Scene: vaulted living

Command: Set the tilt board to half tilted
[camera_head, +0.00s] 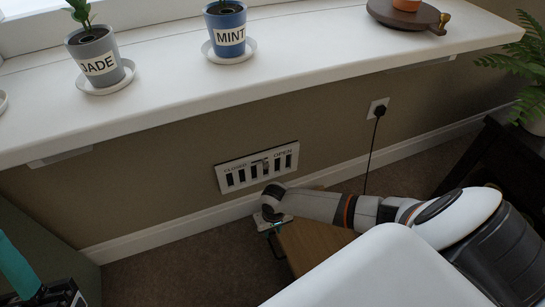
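A brown wooden board (315,239), which looks like the tilt board, is low by the wall, partly hidden behind my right arm and a white part of mine. I cannot tell its tilt angle.
A white windowsill (200,92) overhangs the wall and holds two potted plants (97,58) and a round brown stand (408,14). A CLOSED/OPEN slider vent (258,167) is above the skirting. A plug (379,111) with a cord and a dark table (495,150) are right.

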